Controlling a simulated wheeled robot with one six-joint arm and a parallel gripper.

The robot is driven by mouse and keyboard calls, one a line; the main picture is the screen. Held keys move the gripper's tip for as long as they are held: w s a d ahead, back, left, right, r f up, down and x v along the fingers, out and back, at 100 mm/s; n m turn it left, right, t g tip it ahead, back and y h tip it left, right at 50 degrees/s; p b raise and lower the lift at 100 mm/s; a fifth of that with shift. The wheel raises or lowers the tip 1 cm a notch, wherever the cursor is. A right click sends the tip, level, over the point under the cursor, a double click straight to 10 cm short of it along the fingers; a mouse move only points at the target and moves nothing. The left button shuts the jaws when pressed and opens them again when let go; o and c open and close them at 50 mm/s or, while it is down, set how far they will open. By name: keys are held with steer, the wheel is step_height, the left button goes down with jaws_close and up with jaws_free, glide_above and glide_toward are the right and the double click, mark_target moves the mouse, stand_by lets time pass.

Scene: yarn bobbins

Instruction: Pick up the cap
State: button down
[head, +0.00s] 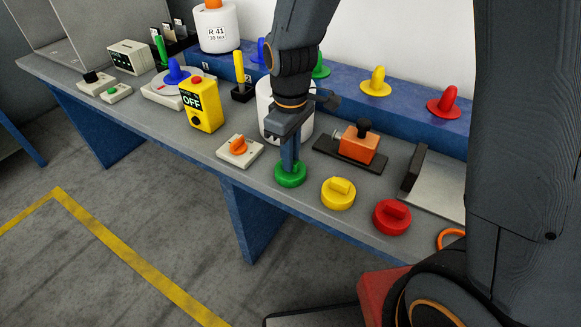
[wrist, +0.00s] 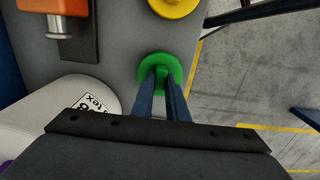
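A green round cap (head: 290,177) with a raised grip ridge sits flat near the front edge of the grey bench. It also shows in the wrist view (wrist: 160,63). A yellow cap (head: 338,194) and a red cap (head: 392,217) of the same kind stand in a row to its right. My gripper (head: 289,167) points down onto the green cap. In the wrist view its fingertips (wrist: 161,78) stand on either side of the ridge. I cannot tell whether they press on it. The fingers hide part of the cap.
Behind my gripper stands a white bobbin (head: 268,105). An orange block on a dark base (head: 358,146) is to the right, and a switch with an orange knob (head: 240,150) to the left. A yellow OFF box (head: 202,106) stands farther left. Coloured pegs line the blue ledge (head: 405,112).

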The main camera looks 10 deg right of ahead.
step_height(320, 180, up, 10)
steer(key=b, duration=0.1)
stand_by(0.7)
